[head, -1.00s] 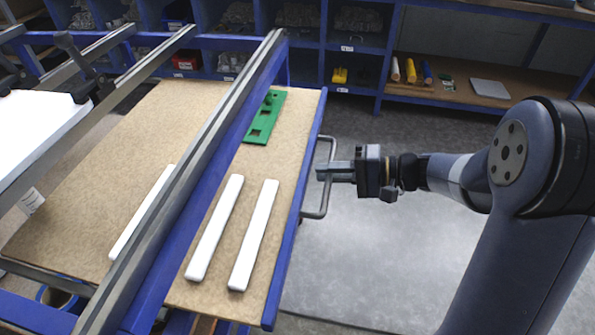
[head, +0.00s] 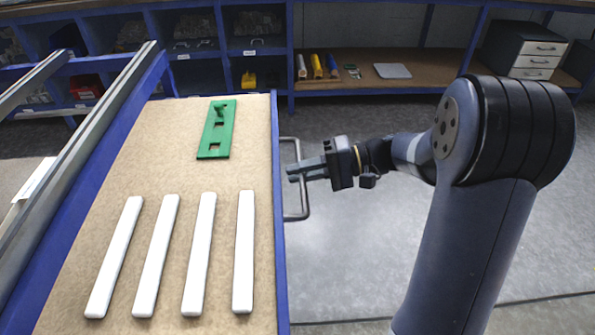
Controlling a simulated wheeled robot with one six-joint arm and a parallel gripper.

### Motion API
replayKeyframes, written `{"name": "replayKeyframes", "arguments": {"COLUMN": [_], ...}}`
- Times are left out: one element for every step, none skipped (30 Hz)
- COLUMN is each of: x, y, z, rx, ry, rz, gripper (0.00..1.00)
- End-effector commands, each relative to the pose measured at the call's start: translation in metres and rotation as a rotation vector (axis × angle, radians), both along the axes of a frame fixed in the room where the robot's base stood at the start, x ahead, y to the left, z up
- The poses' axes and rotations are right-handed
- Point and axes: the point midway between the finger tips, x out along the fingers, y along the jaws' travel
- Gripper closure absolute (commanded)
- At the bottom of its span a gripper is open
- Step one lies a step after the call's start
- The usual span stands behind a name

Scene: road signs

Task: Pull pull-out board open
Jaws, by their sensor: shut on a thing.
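The pull-out board (head: 178,178) is a brown wooden panel with a blue front edge. It stands well out to the right of the blue and grey frame rail (head: 75,165). A grey bar handle (head: 304,200) is fixed to its right edge. My gripper (head: 298,172) is at the upper-middle part of this handle and is shut on it. The fingertips point left, towards the board's edge. Several white bars (head: 199,255) lie side by side on the near part of the board. A green plate (head: 216,130) with square holes and a green piece on it lies on the far part.
Blue shelving with bins (head: 200,30) stands behind the board. A wooden shelf (head: 430,68) with coloured rolls and a grey flat item is at the back. A drawer cabinet (head: 525,50) stands at the far right. The grey floor (head: 370,260) right of the board is clear.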

Motion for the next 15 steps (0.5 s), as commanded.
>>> {"name": "replayKeyframes", "arguments": {"x": [0.0003,0.0003,0.0003,0.0003,0.0003,0.0003,0.0004,0.0003,0.0003,0.0003,0.0003,0.0003,0.0003,0.0003,0.0003], "y": [-0.0005,-0.0006,-0.0005,-0.0004,-0.0004,-0.0004,-0.0004,-0.0004,-0.0003,-0.0003,-0.0003,-0.0002,-0.0002,-0.0002,-0.0002], "z": [-0.0004,-0.0004,-0.0003,-0.0003,-0.0003,-0.0003,-0.0003,-0.0002,-0.0002,-0.0002,-0.0002,-0.0003,-0.0003,-0.0002,-0.0002], "rx": [-0.001,-0.001,0.0,0.0,0.0,0.0,0.0,0.0,0.0,0.0,0.0,0.0,0.0,0.0,0.0], "ry": [0.001,0.001,0.001,0.001,0.001,0.0,0.0,0.0,0.0,0.0,0.0,0.0,0.0,0.0,0.0], "rz": [-0.001,-0.001,-0.001,-0.001,-0.001,-0.001,-0.001,-0.001,-0.001,-0.001,-0.001,-0.001,-0.001,-0.001,-0.001], "gripper": [1.0,1.0,1.0,1.0,1.0,1.0,1.0,1.0,1.0,1.0,0.85,0.82,0.79,0.77,0.74]}}
